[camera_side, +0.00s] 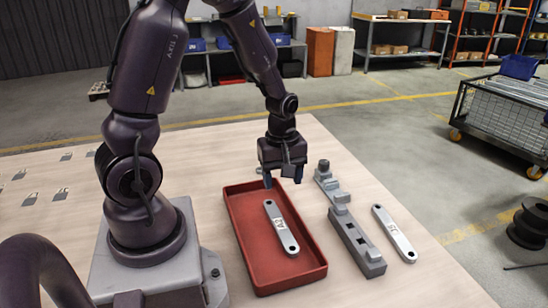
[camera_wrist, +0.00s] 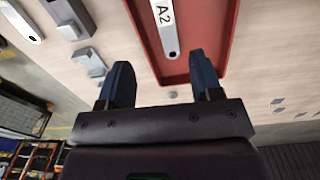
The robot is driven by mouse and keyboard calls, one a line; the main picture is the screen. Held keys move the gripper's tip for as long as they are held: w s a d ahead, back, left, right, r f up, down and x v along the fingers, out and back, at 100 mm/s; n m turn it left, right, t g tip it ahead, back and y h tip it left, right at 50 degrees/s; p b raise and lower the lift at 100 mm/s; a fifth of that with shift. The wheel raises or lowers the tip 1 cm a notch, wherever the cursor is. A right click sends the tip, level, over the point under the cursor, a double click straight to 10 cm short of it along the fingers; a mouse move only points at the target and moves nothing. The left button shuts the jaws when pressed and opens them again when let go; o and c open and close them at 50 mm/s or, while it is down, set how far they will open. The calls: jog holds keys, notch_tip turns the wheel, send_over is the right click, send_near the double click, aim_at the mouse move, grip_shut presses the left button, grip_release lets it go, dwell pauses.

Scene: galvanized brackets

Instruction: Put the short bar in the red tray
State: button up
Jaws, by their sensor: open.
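A flat silver bar with rounded, holed ends and an "A2" label (camera_side: 281,230) lies inside the red tray (camera_side: 240,237), on its floor. It looks slightly shorter than the other bar, so it seems to be the short bar. It also shows in the wrist view (camera_wrist: 168,35), partly cut off by the frame edge. My gripper (camera_side: 283,181) is open and empty above the far end of the tray, apart from the bar. In the wrist view its two fingers (camera_wrist: 160,78) stand spread, with the bar's near end beyond them.
A second, similar silver bar (camera_side: 394,234) lies on the table right of a grey stepped fixture (camera_side: 355,240). The fixture stands beside the tray's right wall. Several small grey brackets (camera_side: 30,198) lie at the table's left.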

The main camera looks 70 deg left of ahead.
jog(key=s+d+r+m+t, duration=0.1)
jog(key=s+d+r+m, duration=0.1)
jog(key=d+r+m, duration=0.2)
jog(key=s+d+r+m+t, duration=0.2)
jog(key=s+d+r+m, duration=0.1)
jog(key=r+m, duration=0.4)
jog(key=s+d+r+m+t, duration=0.2)
jog(key=d+r+m, duration=0.2)
jog(key=r, duration=0.6)
jog(key=m, duration=0.2)
jog(key=shift+s+d+m, duration=0.3)
jog(key=shift+s+d, duration=0.1)
